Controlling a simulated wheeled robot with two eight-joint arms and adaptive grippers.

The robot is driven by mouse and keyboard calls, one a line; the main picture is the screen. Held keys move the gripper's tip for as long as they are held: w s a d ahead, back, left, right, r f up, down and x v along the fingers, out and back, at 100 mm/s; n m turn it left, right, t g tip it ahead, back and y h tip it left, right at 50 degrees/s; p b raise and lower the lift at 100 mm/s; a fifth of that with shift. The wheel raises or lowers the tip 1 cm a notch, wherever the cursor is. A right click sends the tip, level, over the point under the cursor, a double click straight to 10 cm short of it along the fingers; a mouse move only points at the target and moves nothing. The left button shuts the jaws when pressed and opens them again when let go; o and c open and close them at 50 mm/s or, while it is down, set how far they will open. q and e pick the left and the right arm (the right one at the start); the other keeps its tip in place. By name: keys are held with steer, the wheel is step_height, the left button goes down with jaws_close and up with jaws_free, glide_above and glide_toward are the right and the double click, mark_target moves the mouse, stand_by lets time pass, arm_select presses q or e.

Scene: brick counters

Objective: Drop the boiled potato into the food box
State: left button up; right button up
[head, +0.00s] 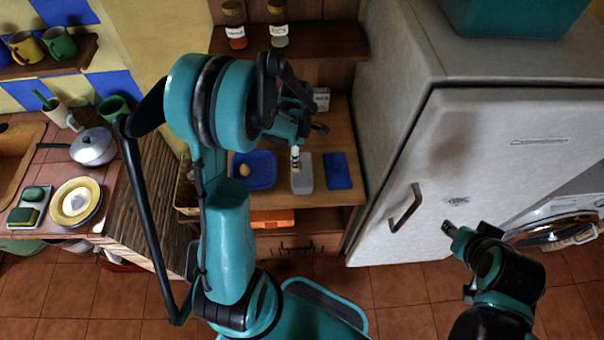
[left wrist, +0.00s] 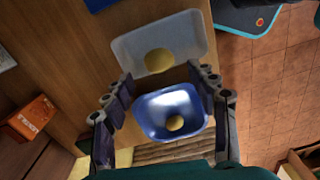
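Two yellowish round pieces that look like boiled potato show in the left wrist view. One potato (left wrist: 175,123) lies in a blue bowl (left wrist: 142,104); the other yellow piece (left wrist: 159,61) lies in a pale, shallow food box (left wrist: 195,38). In the head view the blue bowl (head: 267,181) holds a yellow piece (head: 244,170), and the pale box (head: 303,184) stands to its right, partly hidden by my gripper. My left gripper (left wrist: 163,85) is open, its fingers apart above the bowl and box, with nothing visibly held. My right gripper (head: 449,230) is far right, finger opening unclear.
A blue flat piece (head: 338,170) lies right of the box on the wooden counter. Jars (head: 278,30) stand on a shelf above. A white fridge (head: 440,170) borders the counter's right. A pot (head: 92,147) and plates (head: 76,202) are on the tiled counter at left.

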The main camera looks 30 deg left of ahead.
arm_select(q)
step_height(320, 180, up, 12)
steer(key=shift+w, duration=0.15)
stand_by(0.6)
stand_by(0.3)
steer(key=s+d+f+m+t+b, duration=0.3)
steer(key=s+d+m+b, duration=0.2)
steer(key=m, duration=0.6)
steer(key=s+d+f+m+t+b, duration=0.4)
steer(key=s+d+m+b, duration=0.1)
steer(key=m, duration=0.6)
steer(key=shift+s+d+f+m+t+b, duration=0.2)
steer(key=shift+s+d+m+t+b, duration=0.15)
steer(key=shift+s+b, duration=0.6)
steer(key=shift+w, duration=0.25)
